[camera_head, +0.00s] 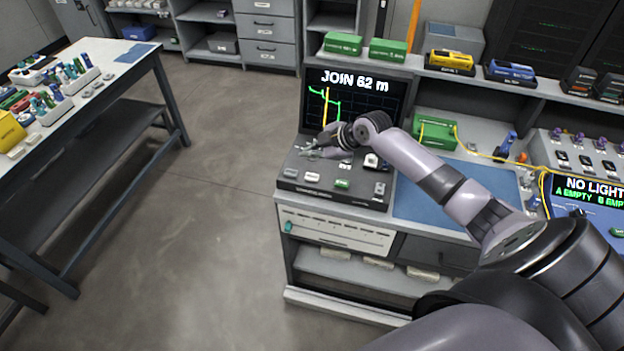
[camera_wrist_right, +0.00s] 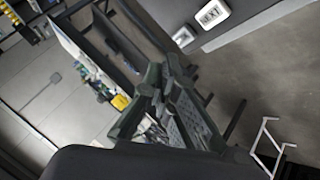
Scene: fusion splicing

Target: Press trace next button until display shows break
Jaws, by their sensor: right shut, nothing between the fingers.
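The display (camera_head: 352,100) on the bench reads "JOIN 62 m" above a green trace with a yellow vertical line. Below it is a dark console (camera_head: 330,194) with several buttons, among them a white button (camera_head: 291,173) at the left and a green button (camera_head: 342,184) in front. My right gripper (camera_head: 306,151) is over the back left of the console, shut and empty; contact cannot be told. In the right wrist view, the gripper (camera_wrist_right: 163,74) is apart in the picture from a white button marked "NEXT" (camera_wrist_right: 210,13). The left gripper is not in view.
A blue mat (camera_head: 430,207) lies right of the console, partly behind my right arm. A second screen (camera_head: 590,190) reads "NO LIGHT". Green boxes (camera_head: 342,44) stand on the shelf above. A side table (camera_head: 125,58) is at the left, with open floor between.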

